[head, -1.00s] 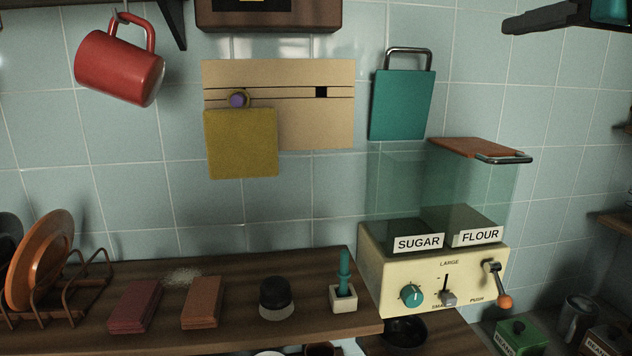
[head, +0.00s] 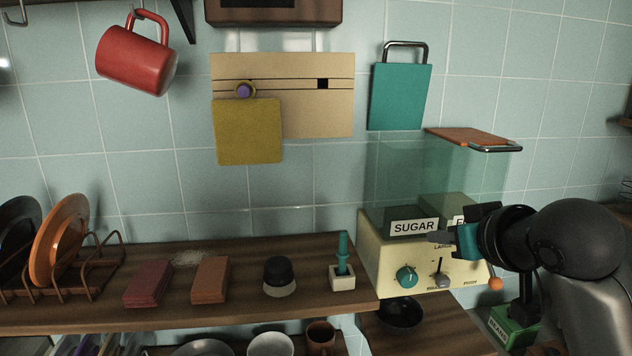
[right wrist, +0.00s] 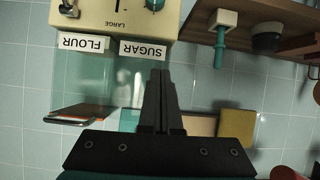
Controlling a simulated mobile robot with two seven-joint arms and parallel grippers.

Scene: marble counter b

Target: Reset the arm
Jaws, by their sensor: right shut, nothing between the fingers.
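My right gripper (head: 446,237) is in front of the cream sugar and flour dispenser (head: 384,278) in the head view, its arm coming in from the right. Its fingers are shut and empty, and they point left, overlapping the right end of the SUGAR label (head: 412,227). Most of the FLOUR label is hidden behind it. In the right wrist view, the shut fingers (right wrist: 163,74) lie together below the upside-down dispenser (right wrist: 110,18). I cannot tell if they touch it. My left gripper is not in view.
A wooden shelf (head: 200,311) holds orange and dark plates in a rack, two sponge-like blocks, a black-topped jar and a brush in a white holder. A black bowl (head: 401,314) sits below the dispenser. A red mug (head: 135,60) hangs upper left. A green canister (head: 514,330) stands lower right.

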